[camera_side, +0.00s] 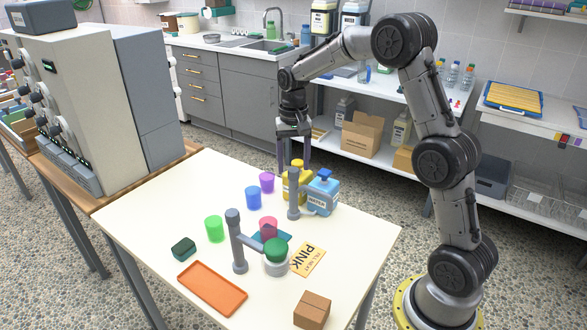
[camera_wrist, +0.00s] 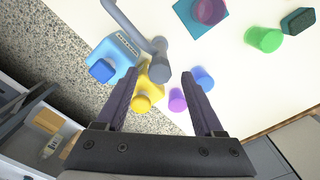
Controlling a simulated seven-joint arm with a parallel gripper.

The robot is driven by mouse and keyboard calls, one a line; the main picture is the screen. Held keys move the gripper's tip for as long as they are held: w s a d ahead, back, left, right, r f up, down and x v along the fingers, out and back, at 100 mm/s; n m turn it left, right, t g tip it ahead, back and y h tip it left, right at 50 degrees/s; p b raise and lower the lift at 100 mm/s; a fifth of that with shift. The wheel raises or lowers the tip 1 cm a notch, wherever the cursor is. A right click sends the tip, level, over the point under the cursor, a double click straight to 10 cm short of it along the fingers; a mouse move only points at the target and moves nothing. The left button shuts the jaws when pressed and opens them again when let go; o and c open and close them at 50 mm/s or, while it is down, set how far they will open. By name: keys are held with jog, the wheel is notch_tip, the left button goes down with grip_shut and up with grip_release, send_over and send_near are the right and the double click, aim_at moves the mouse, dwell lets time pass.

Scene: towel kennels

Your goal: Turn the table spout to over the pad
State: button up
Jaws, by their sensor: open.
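My gripper (camera_side: 294,161) is open and empty, pointing down above the yellow bottle area. In the wrist view the spout's post appears between and beyond the fingertips (camera_wrist: 160,77).
Yellow (camera_side: 292,184) and blue (camera_side: 326,186) bottles stand close to the spout. Purple (camera_side: 267,182), blue (camera_side: 253,197) and green (camera_side: 214,228) cups stand to the left. A card (camera_side: 308,260) reads PINK.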

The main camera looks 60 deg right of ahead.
jog(key=shift+f, duration=1.1)
grip_shut()
dwell(0.7)
